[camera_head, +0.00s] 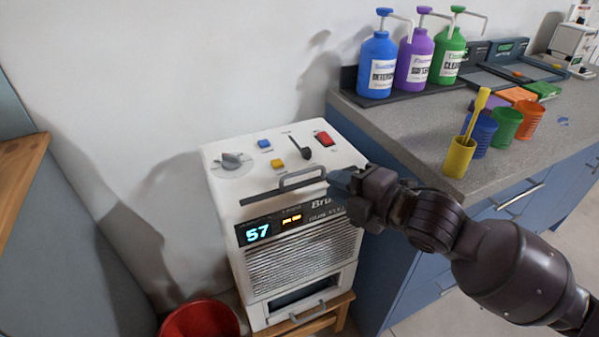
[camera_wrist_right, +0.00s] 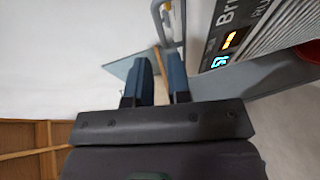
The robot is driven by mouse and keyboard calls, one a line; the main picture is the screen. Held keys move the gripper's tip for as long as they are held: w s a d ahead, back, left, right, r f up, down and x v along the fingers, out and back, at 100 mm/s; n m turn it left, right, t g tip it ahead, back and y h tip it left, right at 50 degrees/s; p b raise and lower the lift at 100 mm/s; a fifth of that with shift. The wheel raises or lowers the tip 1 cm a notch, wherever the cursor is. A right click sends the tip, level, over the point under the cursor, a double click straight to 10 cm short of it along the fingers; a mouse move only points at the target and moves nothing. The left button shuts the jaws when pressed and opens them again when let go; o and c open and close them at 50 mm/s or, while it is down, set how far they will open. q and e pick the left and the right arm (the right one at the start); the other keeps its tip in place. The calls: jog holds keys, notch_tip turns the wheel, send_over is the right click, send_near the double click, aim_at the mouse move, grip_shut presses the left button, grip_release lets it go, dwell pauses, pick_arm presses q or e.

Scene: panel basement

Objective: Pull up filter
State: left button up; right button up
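The white machine (camera_head: 300,225) stands against the wall, its front display reading 57. On its top, near the front edge, is a dark strip (camera_head: 262,196) with a grey bar handle (camera_head: 302,178), which I take to be the filter's. The handle also shows in the right wrist view (camera_wrist_right: 158,18), beyond the fingertips. My right gripper (camera_head: 340,180) is just right of the handle at the machine's front top edge. In the right wrist view its two fingers (camera_wrist_right: 160,68) are apart with a narrow gap and nothing held. Its fingertips partly cover the handle's right side. My left gripper is out of view.
The machine's top also has a grey knob (camera_head: 232,161), blue and yellow buttons, a lever (camera_head: 299,148) and a red switch (camera_head: 324,138). A counter (camera_head: 400,130) with pump bottles and coloured cups stands close on the right. A red bin (camera_head: 200,320) is at lower left.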

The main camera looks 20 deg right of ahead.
aim_at(305, 173)
jog(key=x, duration=0.2)
jog(key=b+x, duration=0.1)
jog(key=x, duration=0.3)
jog(key=shift+w+a+f+b, duration=0.15)
jog(key=shift+w+f+b, duration=0.05)
jog(key=shift+f+b, duration=0.15)
jog(key=shift+x, duration=0.95)
jog(key=shift+r, duration=0.2)
grip_shut()
